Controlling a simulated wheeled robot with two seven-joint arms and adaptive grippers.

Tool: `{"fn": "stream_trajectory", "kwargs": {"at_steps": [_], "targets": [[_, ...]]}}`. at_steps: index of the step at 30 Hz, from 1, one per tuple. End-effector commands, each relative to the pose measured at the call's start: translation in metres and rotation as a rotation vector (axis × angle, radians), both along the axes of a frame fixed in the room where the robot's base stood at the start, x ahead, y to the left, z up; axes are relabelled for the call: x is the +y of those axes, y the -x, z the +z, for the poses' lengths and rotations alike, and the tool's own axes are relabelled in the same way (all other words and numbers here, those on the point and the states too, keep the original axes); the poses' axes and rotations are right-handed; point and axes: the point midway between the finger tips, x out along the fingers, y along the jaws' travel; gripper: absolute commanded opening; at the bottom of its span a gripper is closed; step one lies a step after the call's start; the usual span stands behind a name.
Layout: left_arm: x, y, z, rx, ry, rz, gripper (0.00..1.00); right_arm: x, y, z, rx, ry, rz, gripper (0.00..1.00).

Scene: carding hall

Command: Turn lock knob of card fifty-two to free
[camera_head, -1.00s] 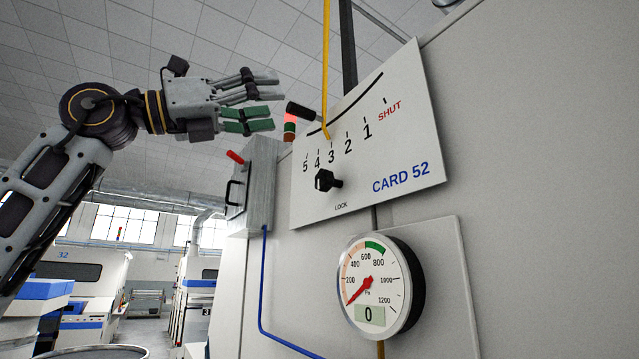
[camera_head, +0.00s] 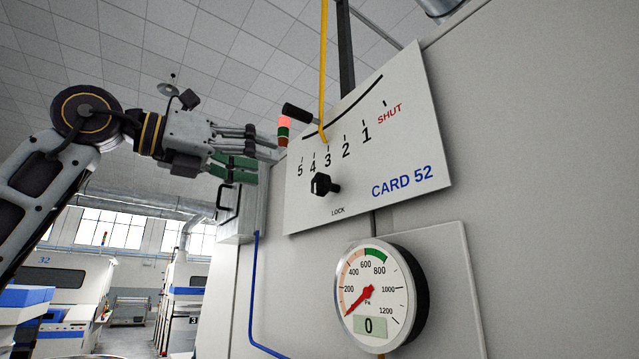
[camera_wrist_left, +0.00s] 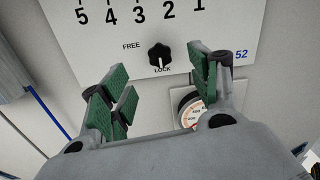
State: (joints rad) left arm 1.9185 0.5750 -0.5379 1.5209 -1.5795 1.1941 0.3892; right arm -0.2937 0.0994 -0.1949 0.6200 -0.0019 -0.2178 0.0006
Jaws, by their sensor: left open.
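The lock knob (camera_head: 322,185) is a small black knob low on the white card 52 panel (camera_head: 410,150). In the left wrist view the knob (camera_wrist_left: 159,56) has its white mark pointing down to LOCK, with FREE printed to its upper left. My left gripper (camera_head: 268,157) is open and empty, left of the panel and above the knob's height in the head view. In the left wrist view its green-padded fingers (camera_wrist_left: 165,88) spread either side below the knob, apart from it. My right gripper is not in view.
A black-handled lever with a yellow rod (camera_head: 323,100) crosses the scale above the knob. A round pressure gauge (camera_head: 372,300) reading 0 sits below. A grey box with a handle (camera_head: 240,210) and a red-lit beacon (camera_head: 283,128) stand left of the panel, near my fingers.

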Motion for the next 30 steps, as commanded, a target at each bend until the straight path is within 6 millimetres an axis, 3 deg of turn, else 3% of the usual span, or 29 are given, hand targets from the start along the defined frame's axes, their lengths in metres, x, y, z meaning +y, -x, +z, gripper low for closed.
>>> {"fn": "stream_trajectory", "kwargs": {"at_steps": [4, 20, 30], "targets": [[0.001, -0.002, -0.010, 0.057, -0.012, 0.009, 0.62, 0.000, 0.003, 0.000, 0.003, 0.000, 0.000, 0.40], [-0.001, -0.004, -0.009, 0.067, 0.000, 0.007, 0.62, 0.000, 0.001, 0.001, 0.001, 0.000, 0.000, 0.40], [-0.025, -0.020, -0.008, 0.068, -0.002, 0.006, 0.62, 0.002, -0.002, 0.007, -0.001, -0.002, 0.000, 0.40]]}}
